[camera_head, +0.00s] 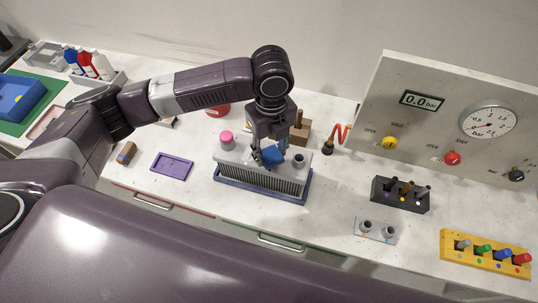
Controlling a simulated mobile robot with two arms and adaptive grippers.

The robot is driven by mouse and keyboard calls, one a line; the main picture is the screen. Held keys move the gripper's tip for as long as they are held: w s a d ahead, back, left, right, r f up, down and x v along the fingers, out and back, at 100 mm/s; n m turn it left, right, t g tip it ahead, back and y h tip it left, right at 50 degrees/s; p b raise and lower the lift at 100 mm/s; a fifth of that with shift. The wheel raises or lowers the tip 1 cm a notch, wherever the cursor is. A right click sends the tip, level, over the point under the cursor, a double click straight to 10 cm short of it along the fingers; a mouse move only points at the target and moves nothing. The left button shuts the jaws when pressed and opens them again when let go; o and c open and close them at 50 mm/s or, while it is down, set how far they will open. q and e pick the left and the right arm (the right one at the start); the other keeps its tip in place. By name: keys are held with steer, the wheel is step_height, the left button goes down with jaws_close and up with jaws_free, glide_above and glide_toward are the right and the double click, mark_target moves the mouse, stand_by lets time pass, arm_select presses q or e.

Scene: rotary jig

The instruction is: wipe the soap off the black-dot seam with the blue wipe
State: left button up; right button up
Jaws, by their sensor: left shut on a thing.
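My left gripper (263,151) reaches down over a grey finned block (240,179) and is shut on the blue wipe (273,156). The wipe is at the top of the block, near its middle; I cannot tell whether it touches the surface. The block stands in a dark blue tray (259,194). A pink cap (226,138) is at the block's left end and a dark-topped grey port (299,159) at its right end. The black-dot seam and any soap are too small to make out or hidden by the gripper. My right gripper is out of view.
A purple tray (172,166) and a small brown-yellow block (126,153) lie left of the finned block. A gauge panel (436,122), a black holder (400,195), a grey plate (375,230) and a yellow rack (484,253) are at right. A brown block (301,132) stands behind.

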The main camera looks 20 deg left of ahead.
arm_select(q)
steer(key=shift+s+r, duration=0.2)
steer(key=shift+r, duration=1.7)
